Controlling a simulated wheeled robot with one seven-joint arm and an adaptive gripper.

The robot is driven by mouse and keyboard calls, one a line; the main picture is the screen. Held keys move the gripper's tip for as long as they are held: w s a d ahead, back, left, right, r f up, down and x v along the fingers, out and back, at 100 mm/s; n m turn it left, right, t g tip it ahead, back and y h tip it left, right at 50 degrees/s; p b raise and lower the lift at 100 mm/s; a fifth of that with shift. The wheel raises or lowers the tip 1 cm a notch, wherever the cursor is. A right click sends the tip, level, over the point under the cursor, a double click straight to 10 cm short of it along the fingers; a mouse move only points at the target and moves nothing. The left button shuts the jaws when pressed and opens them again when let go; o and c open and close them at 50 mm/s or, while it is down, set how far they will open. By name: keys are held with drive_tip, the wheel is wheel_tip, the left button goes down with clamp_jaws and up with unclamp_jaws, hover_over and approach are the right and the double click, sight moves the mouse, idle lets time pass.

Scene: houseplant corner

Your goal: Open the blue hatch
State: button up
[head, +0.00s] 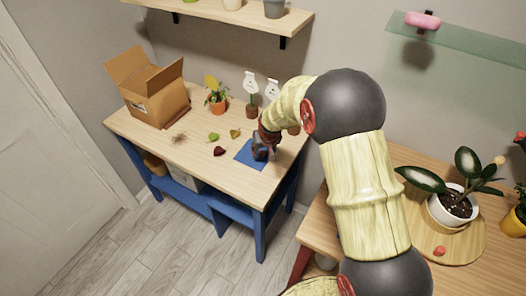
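A flat blue square (244,154) shows on the top of the wooden table with blue legs, near its right front edge. It looks like the blue hatch; I see no raised edge on it, and no handle can be made out. My gripper (260,152) is small and dark in the head view, pointing down at the right part of the blue square and hiding some of it. I cannot tell whether its fingers touch the square or whether they are apart.
An open cardboard box (155,95) stands at the table's back left. Loose leaves (219,151) and brown crumbs (179,138) lie left of the blue square. Small potted plants (217,101) stand along the back. A second table (320,237) with a potted plant (452,206) is at right.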

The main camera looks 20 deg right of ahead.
drive_tip(key=shift+c, duration=1.2)
clamp_jaws()
